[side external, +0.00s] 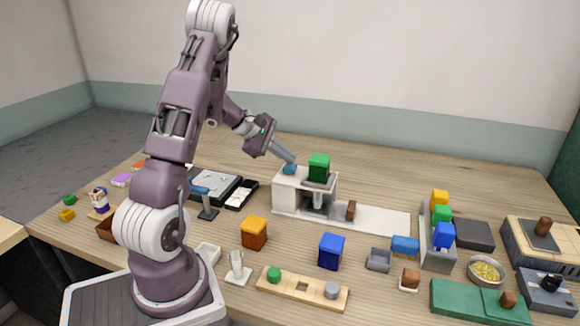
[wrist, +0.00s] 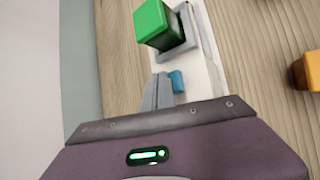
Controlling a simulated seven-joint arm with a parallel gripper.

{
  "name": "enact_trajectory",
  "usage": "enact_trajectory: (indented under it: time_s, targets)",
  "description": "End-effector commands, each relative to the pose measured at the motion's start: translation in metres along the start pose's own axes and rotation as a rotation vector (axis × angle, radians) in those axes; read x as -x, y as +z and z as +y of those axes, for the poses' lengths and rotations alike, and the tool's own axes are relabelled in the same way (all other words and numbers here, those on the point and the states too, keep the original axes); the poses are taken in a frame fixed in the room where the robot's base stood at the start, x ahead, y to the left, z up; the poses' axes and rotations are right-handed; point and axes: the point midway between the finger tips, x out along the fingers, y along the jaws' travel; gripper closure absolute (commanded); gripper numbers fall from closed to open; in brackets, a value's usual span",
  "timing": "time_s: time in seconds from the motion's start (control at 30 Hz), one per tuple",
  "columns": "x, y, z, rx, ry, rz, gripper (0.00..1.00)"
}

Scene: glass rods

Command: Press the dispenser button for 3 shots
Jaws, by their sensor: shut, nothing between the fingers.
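The dispenser (side external: 292,195) is a white box on a long white base plate (side external: 385,221) near the middle of the table. A blue button (side external: 289,170) sits on its top left part, and a green block (side external: 319,167) stands to the button's right. My gripper (side external: 291,162) is shut and empty, tilted down with its fingertips at the blue button. In the wrist view the shut fingers (wrist: 158,91) lie right beside the blue button (wrist: 177,80), partly covering it. I cannot tell whether the button is pressed down. A brown block (side external: 351,210) stands on the base plate.
An orange block (side external: 254,232) and a dark blue block (side external: 331,251) stand in front of the dispenser. A black tray (side external: 213,185) lies left of it. A grey rack with coloured blocks stands to the right. The table behind the dispenser is clear.

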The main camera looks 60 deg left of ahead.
Motion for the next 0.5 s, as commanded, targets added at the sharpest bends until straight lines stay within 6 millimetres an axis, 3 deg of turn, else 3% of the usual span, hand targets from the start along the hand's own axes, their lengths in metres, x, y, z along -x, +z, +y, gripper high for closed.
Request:
enact_trajectory:
  time_s: [0.5]
  targets:
    - [0.0107,0.0075,0.0085,-0.001,0.004,0.0,1.0]
